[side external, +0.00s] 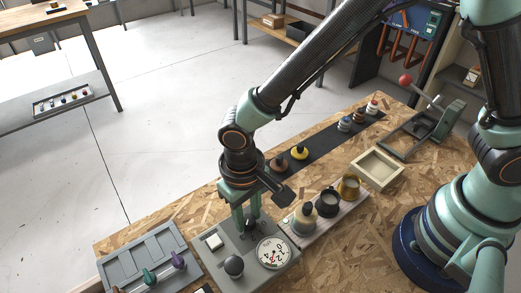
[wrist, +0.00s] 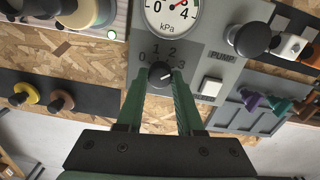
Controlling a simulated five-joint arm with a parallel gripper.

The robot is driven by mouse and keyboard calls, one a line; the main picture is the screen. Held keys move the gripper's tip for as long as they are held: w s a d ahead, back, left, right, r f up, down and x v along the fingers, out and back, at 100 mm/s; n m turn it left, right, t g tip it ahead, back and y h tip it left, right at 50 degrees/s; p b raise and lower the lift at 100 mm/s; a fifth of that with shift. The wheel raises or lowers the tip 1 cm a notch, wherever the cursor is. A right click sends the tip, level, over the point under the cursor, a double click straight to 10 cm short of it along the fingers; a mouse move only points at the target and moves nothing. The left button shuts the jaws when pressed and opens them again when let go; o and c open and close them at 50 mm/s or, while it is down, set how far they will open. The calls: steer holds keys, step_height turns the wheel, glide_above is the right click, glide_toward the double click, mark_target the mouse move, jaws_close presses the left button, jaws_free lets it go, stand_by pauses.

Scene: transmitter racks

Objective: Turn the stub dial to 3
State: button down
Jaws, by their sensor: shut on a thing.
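The stub dial (wrist: 160,73) is a small black round knob on a grey panel (wrist: 205,60), with printed numbers around its far side. A short white mark on its top points toward the right; I cannot tell exactly which number it meets. My gripper (wrist: 159,76) is shut on the dial, with one green finger on each side. In the side external view my gripper (side external: 250,220) reaches down to the panel, and its fingers partly hide the dial.
A kPa gauge (wrist: 172,12), a black pump knob (wrist: 252,40) and a white button (wrist: 210,87) share the panel. Bare wood lies in front.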

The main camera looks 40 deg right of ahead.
mark_target(246, 219)
steer(key=shift+s+m, duration=0.15)
steer(key=shift+m, duration=0.95)
steer(key=c, duration=0.5)
jaws_free()
steer(key=shift+c, duration=0.2)
step_height(246, 219, up, 12)
steer(key=shift+w+a, duration=0.15)
steer(key=shift+w, duration=0.05)
